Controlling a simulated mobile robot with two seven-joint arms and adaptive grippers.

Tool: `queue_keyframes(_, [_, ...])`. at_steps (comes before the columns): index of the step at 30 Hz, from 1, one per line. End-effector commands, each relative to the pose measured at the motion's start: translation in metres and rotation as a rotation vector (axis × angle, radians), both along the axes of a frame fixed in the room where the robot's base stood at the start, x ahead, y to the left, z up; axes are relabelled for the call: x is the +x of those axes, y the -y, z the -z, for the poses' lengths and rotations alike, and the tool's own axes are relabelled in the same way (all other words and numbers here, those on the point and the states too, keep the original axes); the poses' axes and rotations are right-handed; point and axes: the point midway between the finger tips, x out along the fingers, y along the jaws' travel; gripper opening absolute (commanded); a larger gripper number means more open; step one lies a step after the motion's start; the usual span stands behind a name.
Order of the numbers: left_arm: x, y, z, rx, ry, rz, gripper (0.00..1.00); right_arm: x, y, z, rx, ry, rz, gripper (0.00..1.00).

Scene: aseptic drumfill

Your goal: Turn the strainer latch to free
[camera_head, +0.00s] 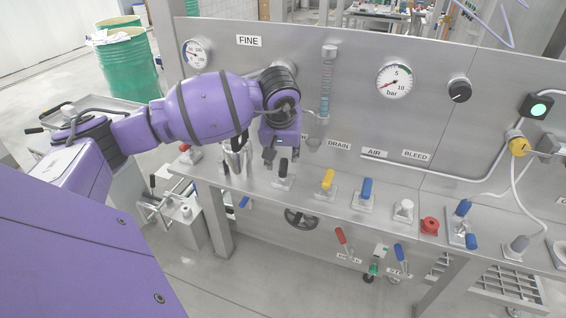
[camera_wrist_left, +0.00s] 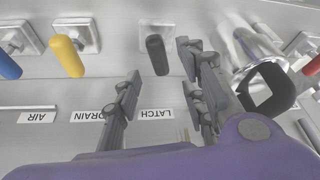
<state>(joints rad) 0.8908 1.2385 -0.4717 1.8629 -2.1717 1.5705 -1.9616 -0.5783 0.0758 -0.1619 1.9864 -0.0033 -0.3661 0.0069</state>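The strainer latch has a black handle (camera_head: 283,168) on a square metal plate on the steel ledge. In the left wrist view the black handle (camera_wrist_left: 157,54) shows between the fingers, above the upside-down LATCH label (camera_wrist_left: 155,113). My left gripper (camera_head: 279,152) points down just above and behind the handle. In the wrist view the left gripper (camera_wrist_left: 159,62) is open, with a gap on both sides of the handle; I see no clear contact. A shiny metal strainer body (camera_head: 235,160) stands to the left of the latch. My right gripper is not in view.
A yellow handle (camera_head: 327,180) and a blue handle (camera_head: 367,188) stand to the right of the latch on the ledge. A clear sight tube (camera_head: 326,85) rises on the panel behind. A red-handled valve (camera_head: 341,236) sits below the ledge.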

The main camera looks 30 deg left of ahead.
Motion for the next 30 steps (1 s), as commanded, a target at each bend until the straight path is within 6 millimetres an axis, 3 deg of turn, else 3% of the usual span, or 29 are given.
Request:
queue_keyframes(9, [0.015,-0.008,0.040,-0.004,0.000,-0.002,0.38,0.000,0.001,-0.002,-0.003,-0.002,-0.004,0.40])
queue_keyframes(20, [0.017,-0.009,0.046,-0.004,0.001,0.000,0.38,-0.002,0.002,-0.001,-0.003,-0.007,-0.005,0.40])
queue_keyframes(28, [0.017,-0.009,0.046,-0.004,0.001,0.000,0.03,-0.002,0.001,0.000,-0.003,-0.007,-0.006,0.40])
queue_keyframes(30, [0.017,-0.009,0.046,-0.004,0.001,0.000,0.00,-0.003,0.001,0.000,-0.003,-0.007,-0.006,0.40])
